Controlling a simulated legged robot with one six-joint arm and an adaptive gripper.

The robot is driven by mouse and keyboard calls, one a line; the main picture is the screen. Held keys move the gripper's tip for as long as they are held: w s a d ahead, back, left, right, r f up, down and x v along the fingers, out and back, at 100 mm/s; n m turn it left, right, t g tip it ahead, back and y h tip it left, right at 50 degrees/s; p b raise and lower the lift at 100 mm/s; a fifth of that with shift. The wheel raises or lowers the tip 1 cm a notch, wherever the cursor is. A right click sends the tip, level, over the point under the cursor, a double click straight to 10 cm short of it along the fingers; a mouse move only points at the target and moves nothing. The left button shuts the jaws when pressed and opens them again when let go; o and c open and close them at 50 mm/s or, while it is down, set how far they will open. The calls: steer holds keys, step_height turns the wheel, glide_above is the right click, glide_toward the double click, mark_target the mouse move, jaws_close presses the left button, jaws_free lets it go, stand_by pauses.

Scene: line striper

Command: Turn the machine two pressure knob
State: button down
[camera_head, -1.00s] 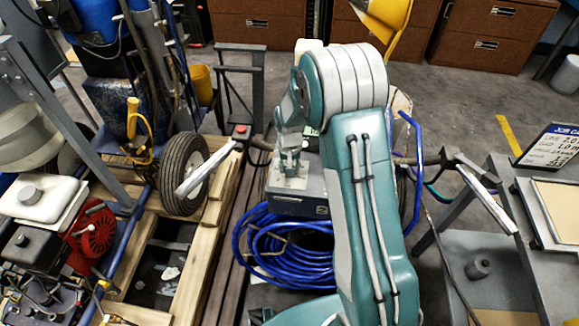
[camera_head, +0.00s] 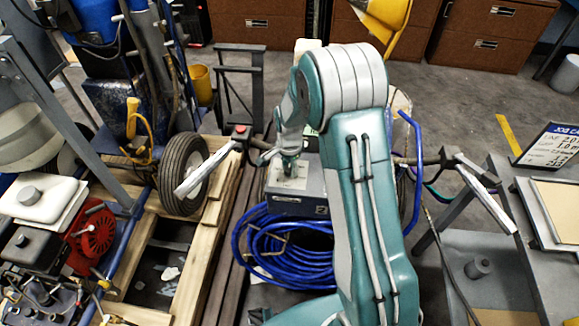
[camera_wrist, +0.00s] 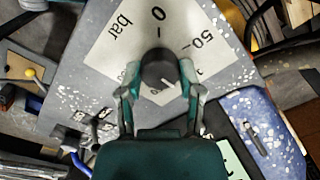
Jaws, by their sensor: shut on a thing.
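The pressure knob (camera_wrist: 158,70) is a dark round knob with a white pointer line. It stands on a white dial plate (camera_wrist: 110,38) marked "bar", 0 and 50, fixed to a grey, paint-speckled machine box (camera_wrist: 70,88). In the wrist view my gripper (camera_wrist: 160,80) has one finger on each side of the knob, closed on it. The pointer line is directed toward the lower right of that view. In the head view the grey box (camera_head: 310,205) sits mid-picture under my gripper (camera_head: 288,175), and my wrist hides the knob.
Blue coiled hose (camera_head: 285,250) lies just in front of the box. Handlebars with light grips (camera_head: 208,170) (camera_head: 485,190) reach out on both sides. A wheel (camera_head: 183,175) and wooden pallet stand left, a grey table (camera_head: 535,240) right. Drawer cabinets line the back.

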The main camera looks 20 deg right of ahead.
mark_target(288, 167)
steer(key=m, duration=0.5)
steer(key=shift+f+m, duration=0.1)
steer(key=shift+m, duration=2.3)
steer(key=shift+c, duration=1.3)
jaws_free()
steer(key=shift+a, duration=0.1)
step_height(288, 167, up, 12)
steer(key=shift+w+a, duration=0.1)
